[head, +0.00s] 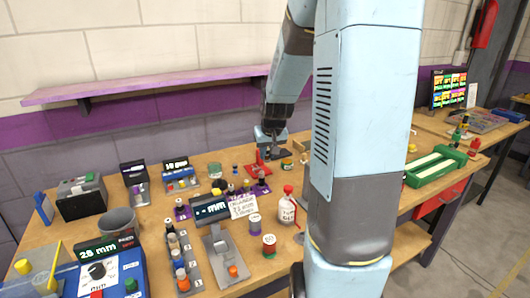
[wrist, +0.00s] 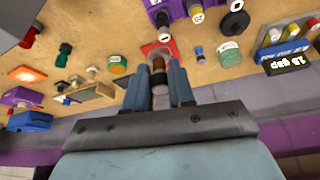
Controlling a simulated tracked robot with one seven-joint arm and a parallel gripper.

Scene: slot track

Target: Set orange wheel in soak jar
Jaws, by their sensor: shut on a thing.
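My gripper (head: 271,145) is low over the back of the bench, by a red stand (head: 260,163). In the wrist view my gripper (wrist: 160,92) is shut on a small piece (wrist: 159,68), orange-brown with dark parts, upright between the fingertips. I cannot tell for sure that it is the orange wheel. The red stand (wrist: 158,47) is just beyond it; whether they touch is unclear. A small green and tan jar (head: 287,163) stands right of my gripper; in the wrist view it is at left (wrist: 118,66). No readable label names the soak jar.
A white bottle with a red top (head: 287,207) stands nearer the front. A grey fixture (head: 222,255) carries an orange knob (head: 233,271). Purple stands (head: 182,210) and display boxes crowd the left. A purple shelf (head: 150,86) is on the wall behind.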

